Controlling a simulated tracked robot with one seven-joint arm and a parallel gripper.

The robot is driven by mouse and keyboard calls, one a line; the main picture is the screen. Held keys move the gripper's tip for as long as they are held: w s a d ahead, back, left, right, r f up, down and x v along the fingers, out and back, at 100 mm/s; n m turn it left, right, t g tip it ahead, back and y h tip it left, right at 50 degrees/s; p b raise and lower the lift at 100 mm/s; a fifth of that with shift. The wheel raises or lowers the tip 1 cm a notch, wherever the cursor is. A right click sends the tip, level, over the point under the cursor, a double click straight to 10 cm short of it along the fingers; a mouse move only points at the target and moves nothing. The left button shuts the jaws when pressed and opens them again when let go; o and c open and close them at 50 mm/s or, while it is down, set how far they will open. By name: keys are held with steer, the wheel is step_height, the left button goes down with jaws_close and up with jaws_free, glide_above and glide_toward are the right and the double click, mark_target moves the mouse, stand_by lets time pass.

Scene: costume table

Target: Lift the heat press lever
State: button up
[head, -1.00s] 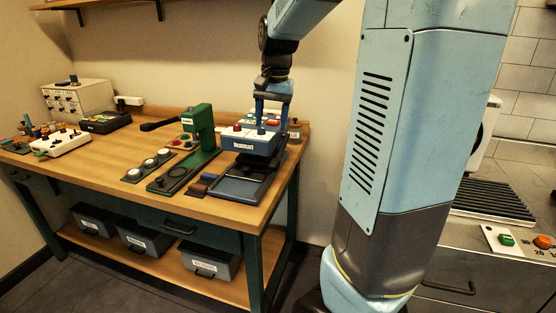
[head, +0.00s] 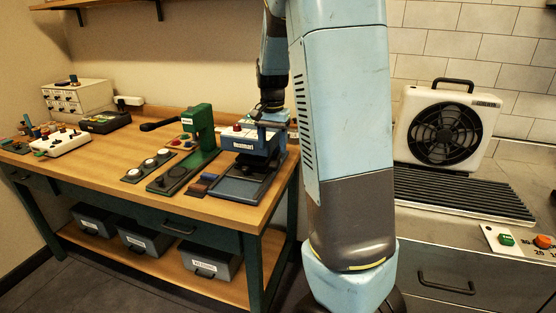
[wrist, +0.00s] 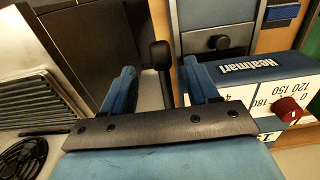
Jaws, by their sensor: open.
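The blue heat press (head: 243,143), with a "Heatmart" label, stands at the right end of the wooden table. In the wrist view its labelled head (wrist: 245,75) is on the right, with a white dial panel and a red knob. A dark bar with a rounded end, which looks like the press lever (wrist: 161,58), shows between the two blue fingers of my gripper (wrist: 158,72). My gripper is open. I cannot tell whether the fingers touch the bar. In the head view my gripper is at the press, its fingers mostly hidden behind my arm.
A green press (head: 200,130) with a black handle stands close left of the heat press. A tray with round discs (head: 148,166) lies further left. A white fan heater (head: 445,130) and a ribbed black grille (head: 455,195) stand on the counter to the right.

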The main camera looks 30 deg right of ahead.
mark_target(273, 163)
steer(key=shift+f, duration=3.15)
jaws_close()
